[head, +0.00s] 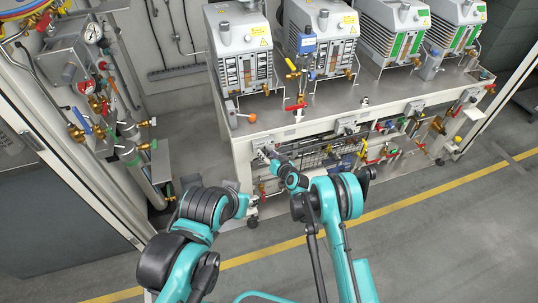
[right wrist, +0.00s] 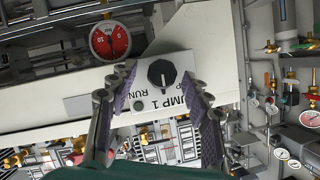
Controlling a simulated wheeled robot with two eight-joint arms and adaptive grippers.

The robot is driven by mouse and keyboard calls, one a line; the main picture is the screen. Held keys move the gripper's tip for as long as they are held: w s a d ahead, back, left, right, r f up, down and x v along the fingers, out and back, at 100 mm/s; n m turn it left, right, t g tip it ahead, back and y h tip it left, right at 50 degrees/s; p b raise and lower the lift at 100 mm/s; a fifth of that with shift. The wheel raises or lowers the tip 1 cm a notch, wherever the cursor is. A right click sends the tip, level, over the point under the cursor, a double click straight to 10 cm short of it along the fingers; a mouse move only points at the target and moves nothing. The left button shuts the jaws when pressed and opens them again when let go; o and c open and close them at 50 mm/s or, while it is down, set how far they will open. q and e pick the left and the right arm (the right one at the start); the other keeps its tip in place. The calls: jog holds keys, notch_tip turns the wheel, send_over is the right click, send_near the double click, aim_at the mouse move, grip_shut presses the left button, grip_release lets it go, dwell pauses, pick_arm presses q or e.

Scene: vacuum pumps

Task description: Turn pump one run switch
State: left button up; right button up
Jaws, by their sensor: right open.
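The pump 1 run switch is a black round knob (right wrist: 161,74) with a white pointer line, on a white label plate (right wrist: 150,97) reading "PUMP 1 RUN". My right gripper (right wrist: 160,84) is open, its two padded fingers on either side of the knob in the right wrist view, with gaps showing. I cannot tell whether the fingertips reach as deep as the knob. In the head view my right gripper (head: 268,153) is at the front rail under the leftmost pump, and it hides the switch.
A red-faced gauge (right wrist: 110,40) sits beside the label plate, close to one finger. Several pumps stand on the grey bench (head: 330,112). Red-handled valves and pipes line the bench front and the left frame (head: 95,180). The floor in front is clear.

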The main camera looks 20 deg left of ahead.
jog(key=shift+v, duration=0.9)
jog(key=shift+s, duration=0.1)
jog(key=v, duration=0.6)
dwell(0.4)
